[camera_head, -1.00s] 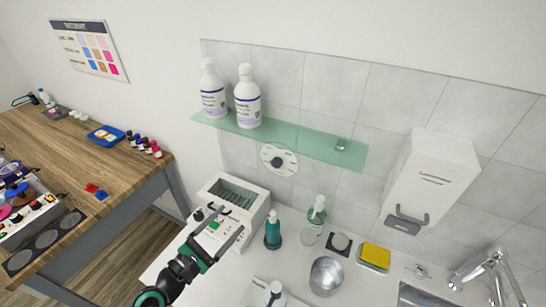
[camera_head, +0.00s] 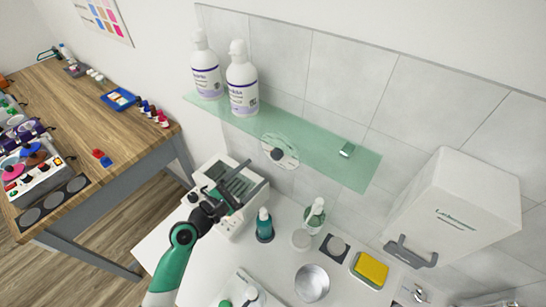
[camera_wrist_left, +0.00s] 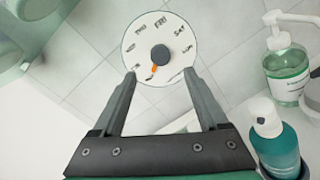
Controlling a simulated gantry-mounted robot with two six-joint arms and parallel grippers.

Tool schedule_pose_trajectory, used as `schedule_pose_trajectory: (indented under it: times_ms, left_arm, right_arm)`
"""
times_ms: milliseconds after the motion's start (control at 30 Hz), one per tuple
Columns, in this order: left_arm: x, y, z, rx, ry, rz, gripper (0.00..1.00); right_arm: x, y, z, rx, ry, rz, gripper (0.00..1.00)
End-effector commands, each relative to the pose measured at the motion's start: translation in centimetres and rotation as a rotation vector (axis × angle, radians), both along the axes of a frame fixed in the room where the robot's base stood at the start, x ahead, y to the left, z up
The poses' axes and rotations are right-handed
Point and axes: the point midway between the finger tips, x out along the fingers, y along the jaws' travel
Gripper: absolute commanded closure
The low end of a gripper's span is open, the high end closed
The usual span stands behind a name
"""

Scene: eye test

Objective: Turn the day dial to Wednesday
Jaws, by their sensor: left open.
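The day dial (camera_head: 288,144) is a white disc with a dark round knob (camera_head: 277,154) on the tiled wall, partly behind the glass shelf. In the left wrist view the dial (camera_wrist_left: 175,22) shows day labels around its rim. FRI is at the top, THU upper left and SAT upper right; others are hard to read. The knob (camera_wrist_left: 161,54) has an orange mark pointing down and slightly left, towards a low label I cannot read surely. My left gripper (camera_head: 256,174) is open and empty, in front of and below the dial. Its fingertips (camera_wrist_left: 160,73) appear either side of the knob, apart from it.
The glass shelf (camera_head: 315,150) bears two white pump bottles (camera_head: 242,85). A white slotted box (camera_head: 218,173) stands beneath my left gripper. A teal bottle (camera_head: 264,226) and a clear green soap pump (camera_head: 315,214) stand to the right. A white dispenser (camera_head: 460,205) is on the wall.

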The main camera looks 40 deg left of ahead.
Motion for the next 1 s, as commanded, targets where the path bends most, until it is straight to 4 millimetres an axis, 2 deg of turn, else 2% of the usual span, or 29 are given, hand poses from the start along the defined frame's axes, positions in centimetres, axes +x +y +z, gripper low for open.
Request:
schedule_pose_trajectory:
  times_ms: [200,333,500,733,1000]
  left_arm:
    - [5.1,0.1,-0.1,0.002,-0.002,-0.002,0.24]
    - [7.2,0.2,-0.1,0.000,-0.001,-0.002,0.24]
    - [8.5,0.3,0.0,0.000,0.000,0.000,0.24]
    - [8.5,0.3,0.0,0.000,0.000,0.000,0.24]
    - [8.5,0.3,0.0,0.000,0.000,0.000,0.72]
  right_arm:
    - [0.0,0.0,-0.7,0.000,0.000,0.000,0.50]
    - [0.0,0.0,-1.2,0.000,0.000,0.000,0.50]
    - [0.0,0.0,-1.3,0.000,0.000,0.000,0.50]
    - [0.0,0.0,-1.3,0.000,0.000,0.000,0.50]
    - [0.0,0.0,-1.3,0.000,0.000,0.000,0.50]
